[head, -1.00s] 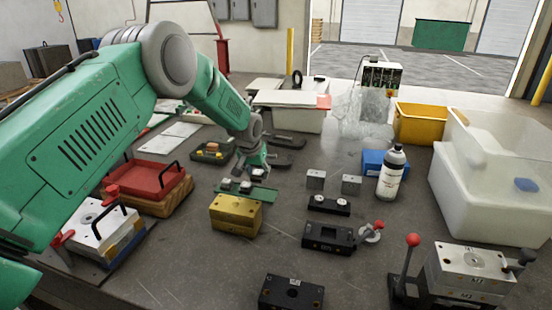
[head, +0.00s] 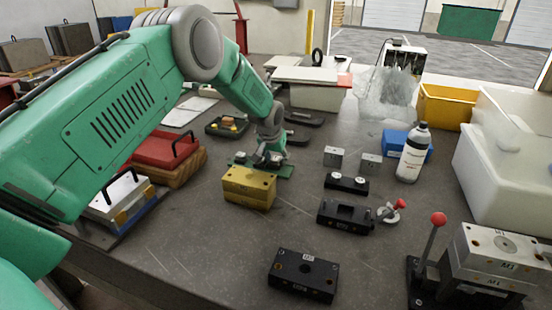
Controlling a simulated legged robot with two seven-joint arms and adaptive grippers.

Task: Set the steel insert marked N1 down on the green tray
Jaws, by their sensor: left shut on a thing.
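My left gripper (head: 270,158) is low over the green tray (head: 286,171), behind the yellow block. It is shut on a small steel piece, mostly hidden by the fingers. Its marking is too small to read, so I cannot tell if it is N1. I cannot tell whether the piece touches the tray. Another small grey piece (head: 240,157) shows at the tray's left end. My right gripper is not in view.
A yellow block (head: 249,187) stands just in front of the tray. Two steel blocks (head: 334,157) (head: 371,163) stand to the right, behind a black plate (head: 346,183). A white bottle (head: 413,153) is further right.

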